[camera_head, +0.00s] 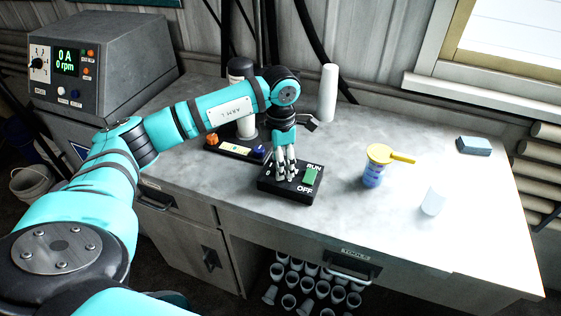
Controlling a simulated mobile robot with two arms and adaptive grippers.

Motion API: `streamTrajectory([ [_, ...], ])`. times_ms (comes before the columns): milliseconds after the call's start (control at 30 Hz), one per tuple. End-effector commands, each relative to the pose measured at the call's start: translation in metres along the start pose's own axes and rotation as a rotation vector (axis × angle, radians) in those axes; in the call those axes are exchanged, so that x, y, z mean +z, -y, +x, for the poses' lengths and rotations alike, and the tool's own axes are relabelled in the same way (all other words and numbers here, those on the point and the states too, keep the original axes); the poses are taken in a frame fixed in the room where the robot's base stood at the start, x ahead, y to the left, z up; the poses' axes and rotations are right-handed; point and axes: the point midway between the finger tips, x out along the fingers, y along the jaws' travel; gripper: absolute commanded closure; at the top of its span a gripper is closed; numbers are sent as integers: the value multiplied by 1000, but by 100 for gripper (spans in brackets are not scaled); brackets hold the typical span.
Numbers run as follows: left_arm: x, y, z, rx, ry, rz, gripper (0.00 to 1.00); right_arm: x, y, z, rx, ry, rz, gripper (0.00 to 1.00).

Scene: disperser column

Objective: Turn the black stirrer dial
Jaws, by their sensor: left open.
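A black dial (38,63) sits on a white scale plate on the front of the grey control box (115,60) at the far left. The display beside it reads 0 A and 0 rpm. My left gripper (285,174) points down over the left part of a black switch box marked RUN and OFF (304,198), well to the right of the dial. It is open with nothing seen in it. Whether its fingertips touch the box, I cannot tell. A green rocker (311,176) shows just right of the fingers. My right gripper is not in view.
A white cylinder (328,93) stands behind my arm.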

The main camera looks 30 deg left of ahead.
Motion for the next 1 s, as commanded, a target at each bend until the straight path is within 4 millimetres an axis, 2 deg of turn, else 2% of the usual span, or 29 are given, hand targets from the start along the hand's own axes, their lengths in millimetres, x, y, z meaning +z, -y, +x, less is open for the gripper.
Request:
streamTrajectory([
  [500,0,-1,-98,3,5,-1,44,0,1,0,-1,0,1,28],
  [700,0,0,-114,2,3,-1,44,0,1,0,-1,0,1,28],
  [1000,0,0,-116,1,2,-1,44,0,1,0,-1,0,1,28],
])
